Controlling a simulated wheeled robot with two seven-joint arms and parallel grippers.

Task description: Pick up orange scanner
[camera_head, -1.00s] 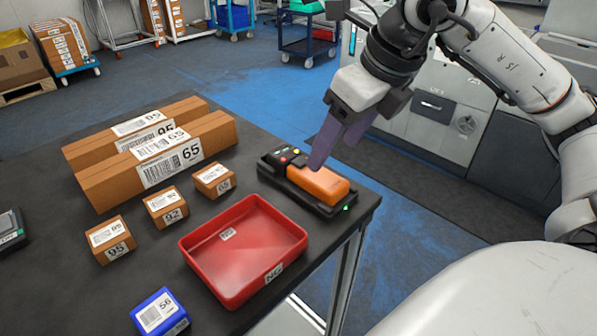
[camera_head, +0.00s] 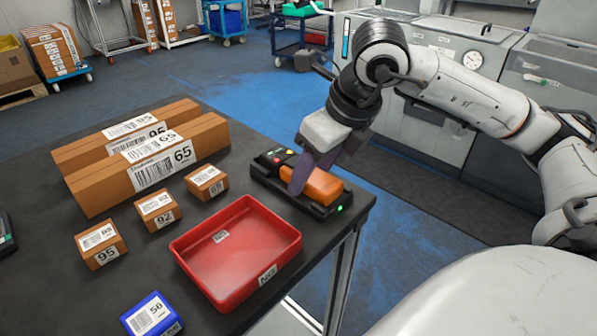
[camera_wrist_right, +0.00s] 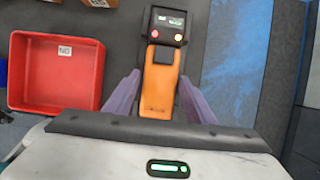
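The orange scanner (camera_head: 324,187) lies in its black cradle (camera_head: 262,172) at the right edge of the dark table, and it also shows in the right wrist view (camera_wrist_right: 160,84). My right gripper (camera_head: 306,182) is open and low over the scanner. In the right wrist view its two purple fingers (camera_wrist_right: 160,97) stand on either side of the scanner's orange body, with a gap on each side. In the head view the near finger hides part of the scanner. My left gripper is not in view.
A red tray (camera_head: 203,292) stands just left of the cradle, close to the right gripper. Long brown boxes (camera_head: 150,165), several small brown boxes (camera_head: 207,183) and a blue box (camera_head: 152,314) are on the table (camera_head: 110,290). The floor right of the table edge is clear.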

